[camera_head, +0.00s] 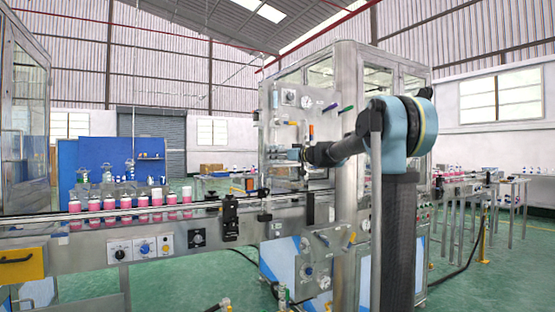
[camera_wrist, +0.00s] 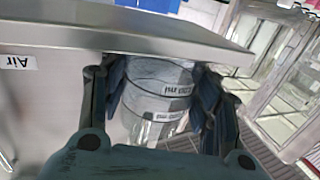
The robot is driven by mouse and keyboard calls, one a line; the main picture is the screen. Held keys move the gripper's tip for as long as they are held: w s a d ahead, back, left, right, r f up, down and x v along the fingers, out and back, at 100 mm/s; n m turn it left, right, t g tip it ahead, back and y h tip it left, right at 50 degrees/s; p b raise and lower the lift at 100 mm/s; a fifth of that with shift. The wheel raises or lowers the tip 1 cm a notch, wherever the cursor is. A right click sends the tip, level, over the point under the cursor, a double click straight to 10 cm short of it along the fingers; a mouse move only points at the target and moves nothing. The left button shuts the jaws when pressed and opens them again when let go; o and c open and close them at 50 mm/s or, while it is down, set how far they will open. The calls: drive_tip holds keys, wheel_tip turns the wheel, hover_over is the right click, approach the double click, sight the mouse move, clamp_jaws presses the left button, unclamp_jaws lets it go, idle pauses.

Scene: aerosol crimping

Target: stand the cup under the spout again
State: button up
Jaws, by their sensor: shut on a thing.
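In the head view, my gripper (camera_head: 296,153) is at the front of the steel machine, at the end of my outstretched arm; the cup is too small to make out there. I cannot pick out the spout in either view.
A metal ledge (camera_wrist: 130,42) runs close along the cup, beside a panel with an "Air" label (camera_wrist: 18,62). In the head view, the machine's panel (camera_head: 285,110) carries gauges and knobs. A conveyor (camera_head: 150,222) with several pink-and-white cans stands at left.

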drive_tip(key=o, duration=1.3)
drive_tip(key=shift+f, duration=0.1)
drive_tip(key=shift+c, duration=0.2)
drive_tip(key=shift+s+d, duration=0.1)
drive_tip(key=v, duration=1.1)
drive_tip(key=shift+s+d, duration=0.3)
